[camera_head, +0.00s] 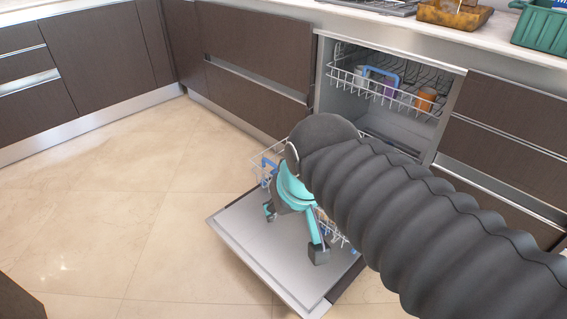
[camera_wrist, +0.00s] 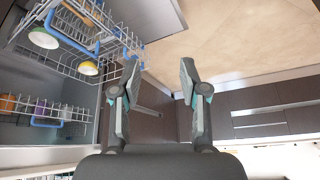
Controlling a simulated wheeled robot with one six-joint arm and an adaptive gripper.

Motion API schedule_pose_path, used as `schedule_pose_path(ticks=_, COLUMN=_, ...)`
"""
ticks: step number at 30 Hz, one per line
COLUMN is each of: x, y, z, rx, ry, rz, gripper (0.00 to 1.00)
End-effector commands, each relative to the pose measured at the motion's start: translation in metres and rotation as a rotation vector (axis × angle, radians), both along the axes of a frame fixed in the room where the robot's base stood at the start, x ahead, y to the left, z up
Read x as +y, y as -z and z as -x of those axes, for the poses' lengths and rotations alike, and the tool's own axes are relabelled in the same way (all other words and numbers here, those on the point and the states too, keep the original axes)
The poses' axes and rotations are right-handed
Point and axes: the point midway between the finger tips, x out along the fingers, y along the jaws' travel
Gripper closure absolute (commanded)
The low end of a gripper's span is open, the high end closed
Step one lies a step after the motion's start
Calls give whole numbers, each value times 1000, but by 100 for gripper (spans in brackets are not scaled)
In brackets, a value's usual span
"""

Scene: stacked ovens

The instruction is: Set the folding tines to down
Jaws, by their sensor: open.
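The dishwasher's lower rack (camera_head: 257,160) is pulled out over the lowered door (camera_head: 245,245), mostly hidden behind my arm. In the wrist view the lower rack (camera_wrist: 62,58) is at upper left, with wire tines (camera_wrist: 92,12) and blue parts (camera_wrist: 132,42). I cannot tell clearly which wires are the folding tines or whether they stand up. My gripper (camera_head: 293,232) is over the door beside the rack. In the wrist view my gripper (camera_wrist: 159,80) has its two fingers wide apart, with nothing between them. The left finger appears close to the rack's edge; contact cannot be told.
The upper rack (camera_head: 345,78) holds cups and has a blue handle (camera_head: 381,69); it also shows in the wrist view (camera_wrist: 75,113). Bowls (camera_wrist: 43,38) sit in the lower rack. Dark cabinets (camera_head: 250,45) flank the dishwasher. The tiled floor (camera_head: 90,205) at left is clear.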

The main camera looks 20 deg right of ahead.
Motion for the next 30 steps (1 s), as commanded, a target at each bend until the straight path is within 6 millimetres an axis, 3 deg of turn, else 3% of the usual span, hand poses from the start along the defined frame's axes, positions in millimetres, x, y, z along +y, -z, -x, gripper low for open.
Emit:
schedule_pose_path(ticks=6, x=-10, y=-22, z=-55, rx=53, ry=118, rz=-42, gripper=56)
schedule_pose_path(ticks=15, x=-27, y=-38, z=-137, rx=123, ry=286, rz=-99, gripper=56)
schedule_pose_path(ticks=23, x=-45, y=-32, z=-211, rx=183, ry=431, rz=-143, gripper=56)
schedule_pose_path(ticks=30, x=-66, y=-11, z=-278, rx=235, ry=569, rz=-179, gripper=56)
